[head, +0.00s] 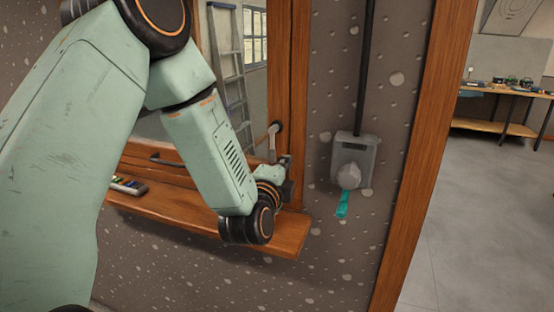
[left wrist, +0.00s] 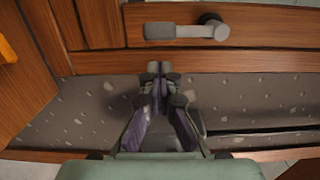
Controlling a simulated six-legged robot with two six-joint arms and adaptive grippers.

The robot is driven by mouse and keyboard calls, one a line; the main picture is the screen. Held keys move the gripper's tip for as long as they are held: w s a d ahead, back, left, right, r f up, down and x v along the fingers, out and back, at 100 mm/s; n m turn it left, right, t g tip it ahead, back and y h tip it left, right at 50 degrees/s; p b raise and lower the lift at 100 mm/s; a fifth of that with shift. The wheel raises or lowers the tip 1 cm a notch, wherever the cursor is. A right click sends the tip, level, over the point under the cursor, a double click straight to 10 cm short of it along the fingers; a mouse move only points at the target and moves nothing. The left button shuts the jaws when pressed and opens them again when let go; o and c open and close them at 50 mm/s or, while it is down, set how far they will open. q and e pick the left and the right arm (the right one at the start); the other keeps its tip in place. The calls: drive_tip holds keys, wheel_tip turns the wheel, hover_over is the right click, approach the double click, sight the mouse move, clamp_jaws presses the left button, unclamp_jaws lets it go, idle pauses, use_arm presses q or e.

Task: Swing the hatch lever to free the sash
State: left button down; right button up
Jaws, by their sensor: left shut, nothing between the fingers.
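The hatch lever (head: 272,143) is a grey bar on a dark round pivot, mounted on the wooden frame right of the opening. In the head view it hangs down from the pivot. It also shows at the top of the left wrist view (left wrist: 182,31). The sash (head: 150,148) is a wooden panel with a dark handle, low in the opening and partly hidden by my left arm. My left gripper (left wrist: 157,68) is shut and empty, close to the lever. A gap shows between its fingertips and the lever in the left wrist view. My right gripper is not in view.
A wooden sill (head: 285,238) juts out below the sash and bears a small item with coloured stripes (head: 128,186). A grey box with a knob (head: 355,158) is on the speckled wall to the right. Open floor and a workbench (head: 500,92) lie beyond the wooden post.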

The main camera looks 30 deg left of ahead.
use_arm(q)
drive_tip(key=shift+a+p, duration=0.3)
drive_tip(key=shift+a, duration=0.55)
drive_tip(key=shift+a, duration=0.15)
drive_tip(key=shift+w, duration=0.15)
